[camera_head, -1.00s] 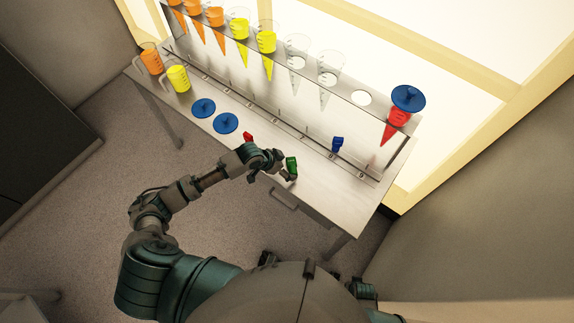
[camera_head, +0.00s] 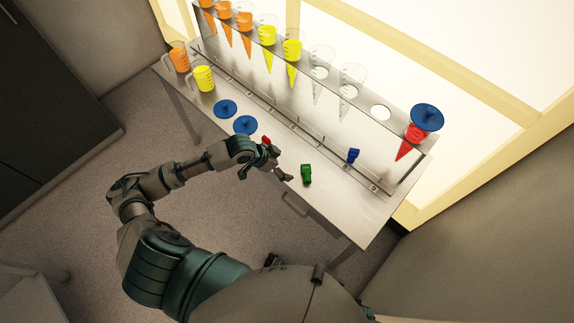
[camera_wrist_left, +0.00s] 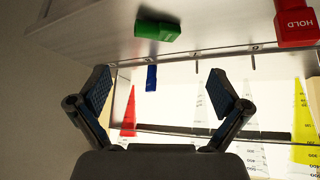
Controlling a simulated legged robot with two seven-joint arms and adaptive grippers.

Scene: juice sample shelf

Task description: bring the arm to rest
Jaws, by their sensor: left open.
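My left gripper (camera_head: 281,165) is over the near edge of the table, open and empty. In the left wrist view its two fingers (camera_wrist_left: 160,95) are spread wide with nothing between them. A green block (camera_head: 306,174) stands on the table just right of the gripper, apart from it; it shows at the top of the left wrist view (camera_wrist_left: 157,28). A red block (camera_head: 266,140) is just beyond the gripper, partly hidden by it; the left wrist view shows it marked HOLD (camera_wrist_left: 295,22). My right gripper is not in view.
A rack (camera_head: 335,87) along the back of the table holds orange, yellow, clear and red cones. Two blue discs (camera_head: 225,109), an orange jug (camera_head: 179,59) and a yellow jug (camera_head: 204,79) stand left. Floor (camera_head: 100,165) is clear.

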